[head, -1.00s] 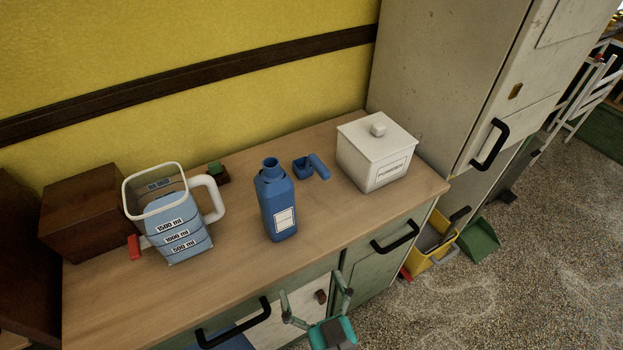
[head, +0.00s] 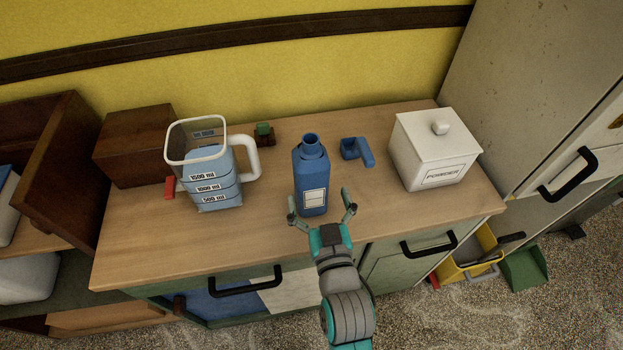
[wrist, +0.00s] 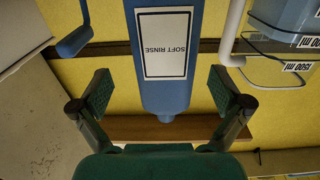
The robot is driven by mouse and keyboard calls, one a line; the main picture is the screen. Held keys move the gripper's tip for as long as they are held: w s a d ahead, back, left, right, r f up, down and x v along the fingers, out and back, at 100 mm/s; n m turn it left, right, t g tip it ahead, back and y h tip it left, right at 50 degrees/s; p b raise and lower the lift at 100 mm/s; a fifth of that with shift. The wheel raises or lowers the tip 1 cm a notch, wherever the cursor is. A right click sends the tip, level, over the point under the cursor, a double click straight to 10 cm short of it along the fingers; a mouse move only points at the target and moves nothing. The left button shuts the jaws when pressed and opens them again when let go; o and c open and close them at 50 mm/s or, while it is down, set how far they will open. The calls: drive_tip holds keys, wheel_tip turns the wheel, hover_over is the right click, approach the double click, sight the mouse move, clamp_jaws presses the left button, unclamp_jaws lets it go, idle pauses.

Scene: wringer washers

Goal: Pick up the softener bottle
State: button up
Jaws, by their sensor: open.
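The softener bottle (head: 311,182) is blue with an open neck and a white label. It stands upright on the wooden counter (head: 255,225). In the wrist view the bottle (wrist: 167,90) appears upside down, its label reading "SOFT RINSE". My gripper (head: 322,210) is at the counter's front edge, just in front of the bottle, with its fingers spread. In the wrist view my gripper (wrist: 163,92) has one finger toward each side of the bottle, with visible gaps. It holds nothing.
A measuring jug (head: 207,172) with blue liquid stands left of the bottle, its handle toward it. A blue scoop (head: 362,151) lies behind right, and a white powder box (head: 432,155) stands further right. A small green-topped block (head: 264,134) is behind. Counter around the bottle is clear.

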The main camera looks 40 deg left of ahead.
drive_tip(key=shift+s+x, duration=0.2)
drive_tip(key=shift+x, duration=2.35)
drive_tip(key=shift+a+r, duration=0.15)
drive_tip(key=c, duration=1.8)
